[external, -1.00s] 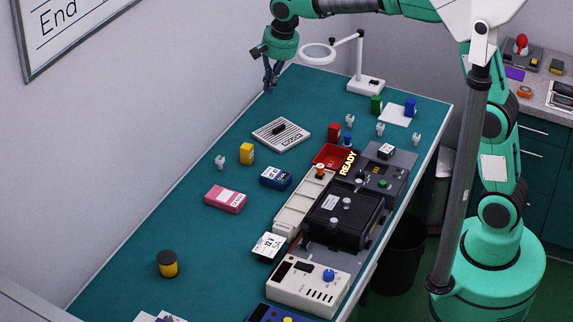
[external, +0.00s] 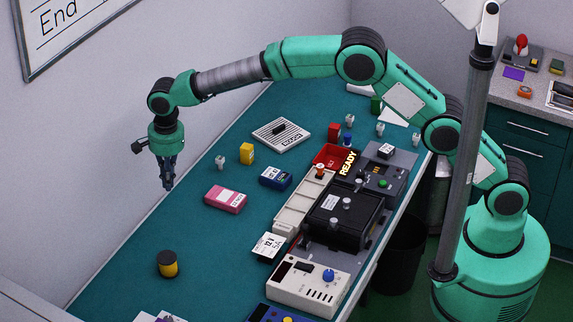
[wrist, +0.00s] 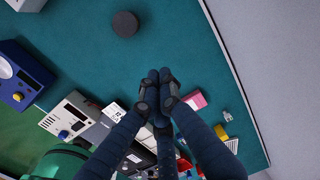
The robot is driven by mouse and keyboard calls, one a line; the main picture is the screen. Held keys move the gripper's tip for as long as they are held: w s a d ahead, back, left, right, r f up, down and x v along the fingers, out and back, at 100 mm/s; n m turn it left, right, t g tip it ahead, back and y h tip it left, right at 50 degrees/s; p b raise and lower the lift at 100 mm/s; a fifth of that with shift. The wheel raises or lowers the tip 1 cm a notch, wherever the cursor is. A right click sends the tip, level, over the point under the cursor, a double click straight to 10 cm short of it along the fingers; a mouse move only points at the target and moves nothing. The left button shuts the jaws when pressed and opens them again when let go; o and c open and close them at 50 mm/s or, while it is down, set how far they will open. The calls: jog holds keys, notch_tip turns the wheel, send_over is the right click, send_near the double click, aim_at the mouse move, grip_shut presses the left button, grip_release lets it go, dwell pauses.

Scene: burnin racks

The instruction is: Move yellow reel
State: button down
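The yellow reel (external: 168,264) is a short upright cylinder with a black top and a yellow side. It stands by itself on the teal bench at the near left. In the wrist view its round dark top (wrist: 125,24) shows near the upper edge, clear of the fingers. My gripper (external: 168,186) hangs fingers-down above the bench's left side, behind the reel and apart from it. In the wrist view my gripper's fingertips (wrist: 160,76) are drawn together with nothing visible between them.
A pink box (external: 225,199) lies right of my gripper. A yellow block (external: 247,153) and a small pale fitting (external: 220,162) stand behind it. A white instrument (external: 308,287) and a black fixture (external: 345,216) line the right side. The bench around the reel is clear.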

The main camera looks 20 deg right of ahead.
jog(key=m+p, duration=0.1)
jog(key=p, duration=0.1)
send_near(168, 265)
jog(key=s+a, duration=0.2)
jog(key=a, duration=0.5)
jog(key=shift+s+f+h, duration=0.4)
jog(key=shift+f, duration=0.15)
notch_tip(168, 265, down, 10)
jog(key=shift+r, duration=0.2)
jog(key=shift+w+d, duration=1.05)
jog(key=shift+w+d+f, duration=0.1)
jog(key=shift+w+d, duration=0.15)
jog(key=shift+w, duration=0.05)
jog(key=shift+d, duration=0.1)
